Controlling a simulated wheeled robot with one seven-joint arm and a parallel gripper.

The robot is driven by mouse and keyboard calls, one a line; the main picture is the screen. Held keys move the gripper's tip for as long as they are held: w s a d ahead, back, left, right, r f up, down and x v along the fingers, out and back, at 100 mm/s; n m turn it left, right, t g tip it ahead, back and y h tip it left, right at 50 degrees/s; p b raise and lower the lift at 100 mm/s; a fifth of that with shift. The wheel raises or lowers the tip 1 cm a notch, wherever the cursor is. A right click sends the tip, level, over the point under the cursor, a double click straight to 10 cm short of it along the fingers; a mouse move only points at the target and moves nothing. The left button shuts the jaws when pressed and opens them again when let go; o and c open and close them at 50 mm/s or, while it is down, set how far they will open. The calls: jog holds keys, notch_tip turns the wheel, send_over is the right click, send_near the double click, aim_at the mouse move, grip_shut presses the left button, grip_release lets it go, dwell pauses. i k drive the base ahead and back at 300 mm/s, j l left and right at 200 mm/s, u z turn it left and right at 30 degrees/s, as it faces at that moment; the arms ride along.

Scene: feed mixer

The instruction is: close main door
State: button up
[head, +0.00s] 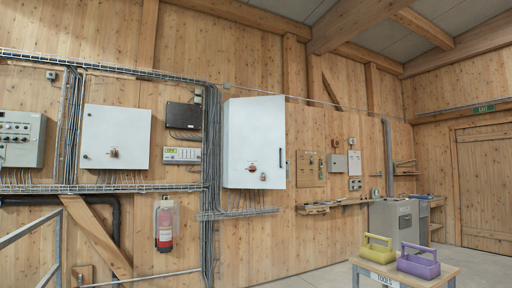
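A large white wall cabinet (253,142) hangs near the middle of the view. Its front door has a dark handle at the right edge and a red switch (252,167) low on its face. I cannot tell whether this door is fully shut or slightly ajar. A wooden plank door (487,185) stands in the far right wall under a green exit sign and looks shut. The picture does not show which of these is the main door. My gripper is not in view.
A small wooden table (436,279) with a yellow tool carrier (376,250) and a purple one (419,262) stands at the lower right. A metal railing (30,232) is at the lower left.

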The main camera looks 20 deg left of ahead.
aim_at(257, 135)
jog(key=i+j+u, duration=0.2)
jog(key=i, duration=0.15)
jog(key=i+u, duration=0.2)
jog(key=i, duration=0.15)
jog(key=i+u, duration=0.2)
jog(key=i, duration=2)
